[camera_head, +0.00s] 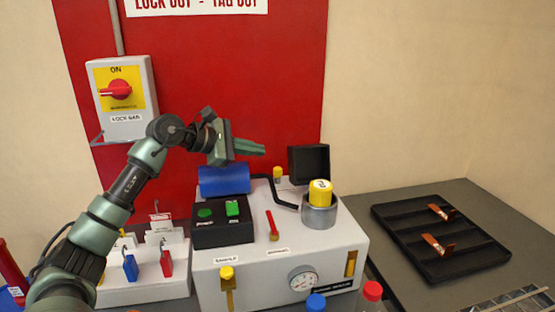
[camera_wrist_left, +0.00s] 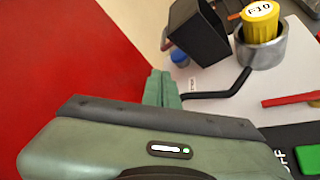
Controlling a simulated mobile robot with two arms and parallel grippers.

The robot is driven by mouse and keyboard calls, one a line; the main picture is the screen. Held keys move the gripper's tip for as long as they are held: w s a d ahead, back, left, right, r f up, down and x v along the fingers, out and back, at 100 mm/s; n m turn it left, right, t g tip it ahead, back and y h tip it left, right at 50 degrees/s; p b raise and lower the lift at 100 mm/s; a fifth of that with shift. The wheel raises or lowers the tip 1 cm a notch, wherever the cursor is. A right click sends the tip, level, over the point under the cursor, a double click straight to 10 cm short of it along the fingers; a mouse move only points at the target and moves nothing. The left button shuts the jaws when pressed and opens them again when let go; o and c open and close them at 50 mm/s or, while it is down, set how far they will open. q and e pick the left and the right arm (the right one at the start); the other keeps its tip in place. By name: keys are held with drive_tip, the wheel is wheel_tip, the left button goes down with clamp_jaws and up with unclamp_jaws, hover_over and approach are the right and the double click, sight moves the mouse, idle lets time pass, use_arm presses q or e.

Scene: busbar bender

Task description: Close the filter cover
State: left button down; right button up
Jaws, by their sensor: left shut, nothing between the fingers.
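The black filter cover (camera_head: 309,161) stands raised behind the grey filter cup (camera_head: 320,214), its open side visible. It also shows in the left wrist view (camera_wrist_left: 198,35). A yellow filter (camera_head: 320,192) with a white label stands upright in the cup; the wrist view shows this yellow filter (camera_wrist_left: 261,20) and the grey cup (camera_wrist_left: 262,50) too. My left gripper (camera_head: 262,148) is shut and empty, above the machine and to the left of the cover, apart from it. Its green fingers show in the wrist view (camera_wrist_left: 161,88). My right gripper is not in view.
The white machine (camera_head: 335,250) carries a blue cylinder (camera_head: 224,180), a bent black bar (camera_head: 284,194), a red lever (camera_head: 271,224) and green buttons. A red panel rises behind. A black tray (camera_head: 395,222) with copper-coloured pieces lies right. Bottles with blue and red caps stand in front.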

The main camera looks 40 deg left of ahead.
sight(306, 163)
use_arm(q)
drive_tip(key=shift+w+d, duration=0.15)
drive_tip(key=shift+w, duration=0.3)
drive_tip(key=p+x, duration=0.3)
drive_tip(key=x, duration=0.5)
drive_tip(key=shift+w+d+f, duration=0.15)
drive_tip(key=shift+w+d, duration=0.1)
drive_tip(key=shift+d, duration=0.1)
